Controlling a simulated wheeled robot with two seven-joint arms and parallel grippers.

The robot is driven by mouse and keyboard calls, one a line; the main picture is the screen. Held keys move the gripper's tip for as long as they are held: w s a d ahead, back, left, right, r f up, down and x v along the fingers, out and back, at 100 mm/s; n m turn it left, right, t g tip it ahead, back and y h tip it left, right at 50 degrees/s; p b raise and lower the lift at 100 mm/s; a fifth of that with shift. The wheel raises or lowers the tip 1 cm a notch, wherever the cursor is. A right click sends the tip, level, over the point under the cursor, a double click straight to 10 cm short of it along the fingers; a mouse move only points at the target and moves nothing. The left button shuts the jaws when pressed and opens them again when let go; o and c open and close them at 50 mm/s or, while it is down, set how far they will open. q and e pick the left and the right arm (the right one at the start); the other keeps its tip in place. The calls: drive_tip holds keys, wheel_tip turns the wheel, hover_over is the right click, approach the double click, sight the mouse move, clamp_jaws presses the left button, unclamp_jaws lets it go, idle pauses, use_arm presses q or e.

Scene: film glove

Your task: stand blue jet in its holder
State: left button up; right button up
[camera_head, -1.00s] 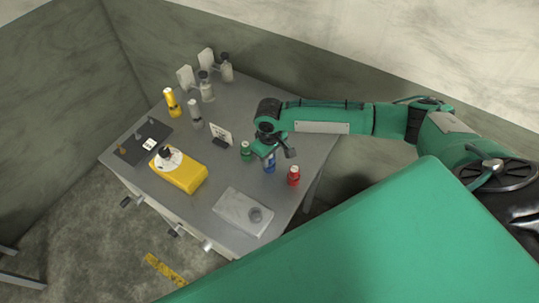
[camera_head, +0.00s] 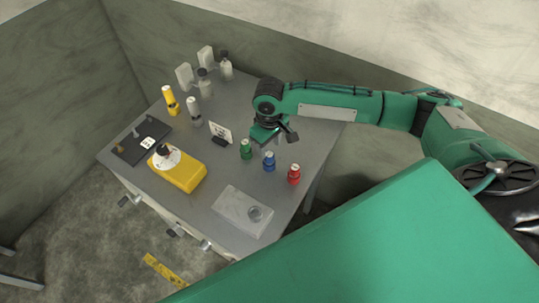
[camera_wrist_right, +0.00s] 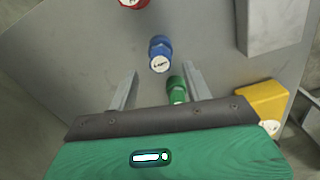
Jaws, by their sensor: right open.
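The blue jet (camera_head: 269,161) is a small blue bottle with a pale top. It stands upright on the grey table between a green and a red bottle. It also shows in the right wrist view (camera_wrist_right: 160,53), just beyond the fingertips. My right gripper (camera_head: 268,140) is above and behind the bottles in the head view. In the right wrist view its two fingers (camera_wrist_right: 160,70) are apart with nothing held between them. A pale grey block with a round recess (camera_head: 236,207), which looks like the holder, lies near the table's front edge. My left gripper is out of view.
The green bottle (camera_head: 246,149) and red bottle (camera_head: 294,174) stand close on either side of the blue jet. A yellow device (camera_head: 185,178), dark board (camera_head: 137,146), small sign (camera_head: 221,131) and several other bottles occupy the left and back. The table between yellow device and bottles is fairly clear.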

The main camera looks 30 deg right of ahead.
sight(269, 155)
wheel_tip(269, 155, up, 7)
drive_tip(key=b, duration=0.1)
drive_tip(key=shift+b, duration=0.3)
drive_tip(key=shift+f, duration=0.2)
